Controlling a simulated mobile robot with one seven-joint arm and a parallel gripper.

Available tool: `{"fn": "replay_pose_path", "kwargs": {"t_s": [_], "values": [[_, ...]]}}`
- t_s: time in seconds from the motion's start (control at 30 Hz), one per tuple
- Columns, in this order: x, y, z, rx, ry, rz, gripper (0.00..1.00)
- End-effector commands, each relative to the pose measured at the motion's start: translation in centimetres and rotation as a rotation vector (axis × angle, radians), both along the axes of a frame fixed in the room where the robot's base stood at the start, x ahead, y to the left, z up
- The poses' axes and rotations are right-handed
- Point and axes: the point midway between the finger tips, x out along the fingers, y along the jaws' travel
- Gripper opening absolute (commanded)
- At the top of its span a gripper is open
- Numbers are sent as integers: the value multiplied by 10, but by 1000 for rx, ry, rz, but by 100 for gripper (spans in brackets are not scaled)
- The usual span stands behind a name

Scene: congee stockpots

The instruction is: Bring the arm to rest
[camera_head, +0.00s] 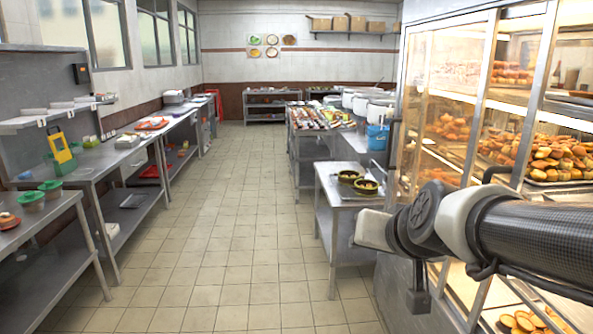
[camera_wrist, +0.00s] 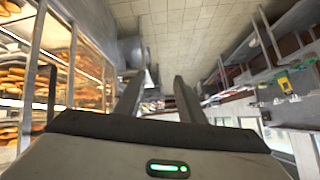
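My arm (camera_head: 530,235) reaches in from the right edge of the head view, in front of the glass display cabinet. Its pale wrist end (camera_head: 374,229) points left, over the lower front of the cabinet and beside the steel table; the fingers cannot be made out there. In the wrist view, which is turned upside down, my gripper (camera_wrist: 159,82) shows two dark fingers standing apart with nothing between them. Tiled floor and distant counters show past the fingers.
The bread-filled display cabinet (camera_head: 490,100) stands close on the right. A steel table (camera_head: 338,203) with two dark bowls (camera_head: 366,187) stands just beyond my wrist. Large pots (camera_head: 370,108) and a blue bucket (camera_head: 377,137) lie farther back. The tiled aisle (camera_head: 215,220) is clear; steel counters (camera_head: 88,163) line the left.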

Motion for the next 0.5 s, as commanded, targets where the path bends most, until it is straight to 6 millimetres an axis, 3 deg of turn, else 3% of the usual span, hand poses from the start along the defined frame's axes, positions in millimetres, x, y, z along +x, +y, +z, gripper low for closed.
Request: {"fn": "replay_pose_path", "kwargs": {"t_s": [0.1,0.4,0.5], "values": [[-59,11,-6,-50,112,80,36],[-176,-3,-32,-217,365,121,36],[-175,-3,1,-215,372,122,36]]}}
